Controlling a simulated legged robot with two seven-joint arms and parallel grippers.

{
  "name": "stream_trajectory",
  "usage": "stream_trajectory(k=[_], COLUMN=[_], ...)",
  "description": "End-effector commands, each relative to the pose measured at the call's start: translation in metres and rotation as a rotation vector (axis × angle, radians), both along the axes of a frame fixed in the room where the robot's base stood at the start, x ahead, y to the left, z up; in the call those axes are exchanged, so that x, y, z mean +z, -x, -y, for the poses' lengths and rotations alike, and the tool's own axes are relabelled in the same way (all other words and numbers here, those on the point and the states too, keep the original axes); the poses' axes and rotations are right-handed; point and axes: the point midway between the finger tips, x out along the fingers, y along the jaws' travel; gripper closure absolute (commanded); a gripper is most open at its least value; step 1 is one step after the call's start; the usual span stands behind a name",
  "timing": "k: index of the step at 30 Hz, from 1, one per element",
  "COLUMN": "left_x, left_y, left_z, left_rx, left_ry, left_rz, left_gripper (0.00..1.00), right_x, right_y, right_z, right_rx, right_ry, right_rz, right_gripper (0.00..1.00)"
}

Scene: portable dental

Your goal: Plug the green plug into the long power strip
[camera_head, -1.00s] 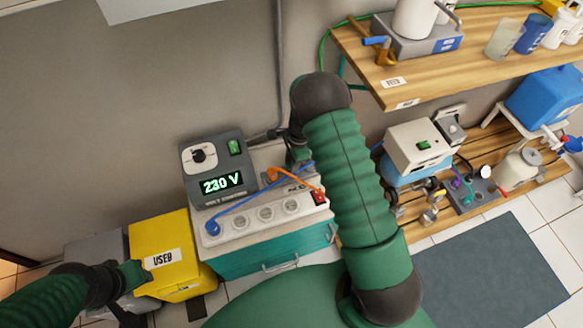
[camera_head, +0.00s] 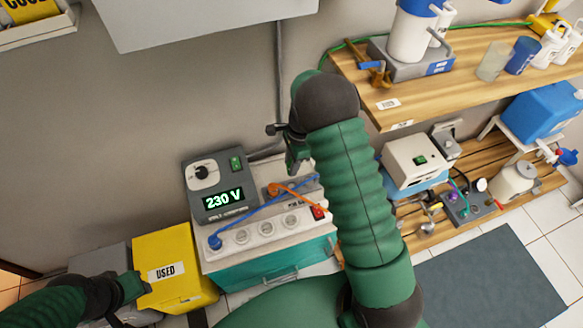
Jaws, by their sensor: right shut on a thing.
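The long power strip (camera_head: 266,230) is white, with a row of round sockets and a red switch at its right end. It lies on top of a white and teal case. A blue plug (camera_head: 215,242) sits in its leftmost socket. My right gripper (camera_head: 297,158) is above and behind the strip's right half, apart from it. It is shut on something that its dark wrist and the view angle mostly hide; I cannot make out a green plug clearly. My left gripper (camera_head: 132,287) is low at the left by the yellow box, its fingers unclear.
A grey voltage unit (camera_head: 218,187) reading 230 V stands behind the strip at left. A blue cable and an orange cable (camera_head: 297,196) cross above the strip. A yellow box (camera_head: 172,268) marked USED is at left. A wooden shelf (camera_head: 440,85) is at the right.

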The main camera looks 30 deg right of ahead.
Motion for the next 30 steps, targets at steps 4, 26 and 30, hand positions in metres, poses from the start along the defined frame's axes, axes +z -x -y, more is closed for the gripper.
stream_trajectory(k=[4, 26, 30], left_x=[-0.001, 0.024, 0.008], left_y=[0.000, 0.000, 0.000], left_z=[0.000, 0.000, 0.000], left_rx=[0.000, 0.000, 0.000], left_ry=[0.000, 0.000, 0.000], left_rz=[0.000, 0.000, 0.000], left_gripper=[0.64, 0.64, 0.64], right_x=[-0.001, -0.008, -0.023], right_y=[0.000, 0.116, 0.115], right_z=[0.000, -0.073, -0.073], right_rx=[0.000, 0.001, 0.000], right_ry=[0.000, 0.001, 0.001], right_rz=[0.000, 0.000, 0.000], right_gripper=[1.00, 1.00, 1.00])
